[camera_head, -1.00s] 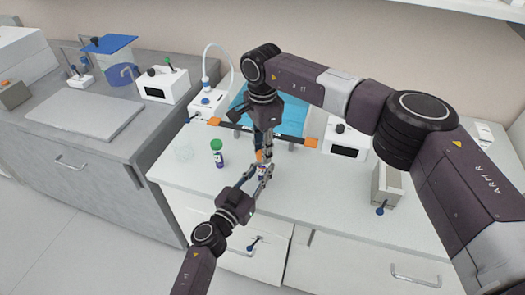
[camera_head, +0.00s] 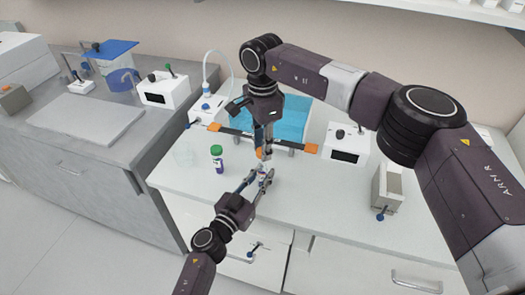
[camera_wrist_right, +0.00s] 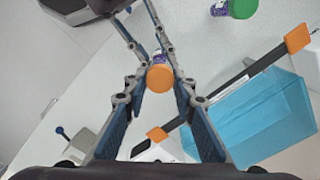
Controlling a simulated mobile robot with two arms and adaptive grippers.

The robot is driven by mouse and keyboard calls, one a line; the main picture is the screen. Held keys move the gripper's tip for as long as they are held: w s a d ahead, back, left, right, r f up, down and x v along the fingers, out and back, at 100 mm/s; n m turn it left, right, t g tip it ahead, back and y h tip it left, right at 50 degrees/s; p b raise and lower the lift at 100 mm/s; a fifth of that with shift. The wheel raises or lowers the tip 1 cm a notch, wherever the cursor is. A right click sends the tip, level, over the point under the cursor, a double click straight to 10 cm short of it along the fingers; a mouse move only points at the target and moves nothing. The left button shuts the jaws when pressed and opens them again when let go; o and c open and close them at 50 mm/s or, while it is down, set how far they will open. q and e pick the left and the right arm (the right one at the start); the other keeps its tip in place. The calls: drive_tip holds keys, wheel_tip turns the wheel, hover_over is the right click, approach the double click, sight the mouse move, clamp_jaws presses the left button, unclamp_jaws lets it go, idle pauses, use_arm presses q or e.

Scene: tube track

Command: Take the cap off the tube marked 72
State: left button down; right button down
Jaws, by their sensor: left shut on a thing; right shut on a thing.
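A tube with an orange cap (camera_head: 260,154) stands upright between my grippers above the white bench; the cap also shows in the right wrist view (camera_wrist_right: 160,77). My right gripper (camera_head: 264,152) reaches down from above and is shut on the orange cap. My left gripper (camera_head: 266,178) comes in low from the front and is shut on the tube body (camera_wrist_right: 156,58), below the cap. The fingers hide most of the tube, and I cannot read its number. A second tube, with a green cap and purple label (camera_head: 217,161), stands upright to the left, apart from both grippers.
A black bar with orange ends (camera_head: 235,133) and a blue surface (camera_head: 290,118) lie behind the grippers. White devices stand at the back left (camera_head: 207,106) and right (camera_head: 345,143). A grey holder (camera_head: 387,187) stands at right. The bench front is mostly clear.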

wheel_tip(320, 180, up, 2)
drive_tip(key=shift+r, duration=0.1)
use_arm(q)
drive_tip(key=c, duration=1.6)
unclamp_jaws()
